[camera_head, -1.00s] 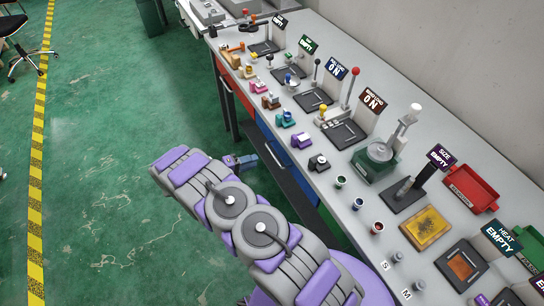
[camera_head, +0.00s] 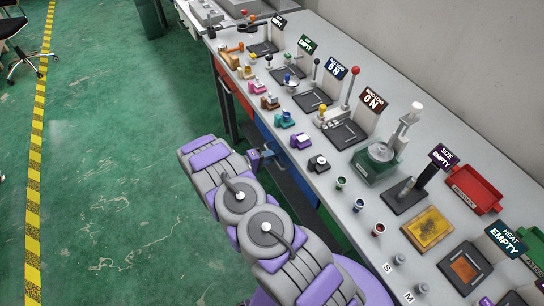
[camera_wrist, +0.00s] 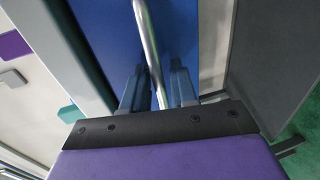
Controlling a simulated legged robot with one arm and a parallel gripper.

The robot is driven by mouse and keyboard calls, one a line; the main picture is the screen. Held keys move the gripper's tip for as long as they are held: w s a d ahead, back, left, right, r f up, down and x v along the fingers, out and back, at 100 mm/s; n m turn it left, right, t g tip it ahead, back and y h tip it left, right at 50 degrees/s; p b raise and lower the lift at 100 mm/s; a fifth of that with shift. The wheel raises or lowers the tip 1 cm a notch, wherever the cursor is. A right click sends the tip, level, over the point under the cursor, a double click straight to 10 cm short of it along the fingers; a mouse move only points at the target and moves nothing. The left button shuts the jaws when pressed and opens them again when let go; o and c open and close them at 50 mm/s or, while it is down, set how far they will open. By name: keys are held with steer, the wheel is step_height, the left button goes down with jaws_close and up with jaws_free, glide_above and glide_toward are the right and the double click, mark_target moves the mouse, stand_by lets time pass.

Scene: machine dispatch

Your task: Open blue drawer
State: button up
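The blue drawer (camera_wrist: 100,25) fills the upper middle of the wrist view, and a blue front (camera_head: 264,129) shows partly under the bench edge in the head view. Its silver bar handle (camera_wrist: 148,45) runs down the wrist view. My gripper (camera_wrist: 158,88) has its two blue fingers apart, one on each side of the handle, with gaps visible between the fingers and the bar. In the head view my gripper (camera_head: 260,158) is beside the bench front, partly hidden by my arm. The drawer looks shut, though my arm hides part of it.
The grey bench (camera_head: 335,205) carries buttons, levers, signs, a green machine (camera_head: 375,165) and a red tray (camera_head: 474,190). A red drawer front (camera_head: 236,85) is farther along. Green floor (camera_head: 110,190) is clear to the left.

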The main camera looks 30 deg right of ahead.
jaws_close()
stand_by(0.3)
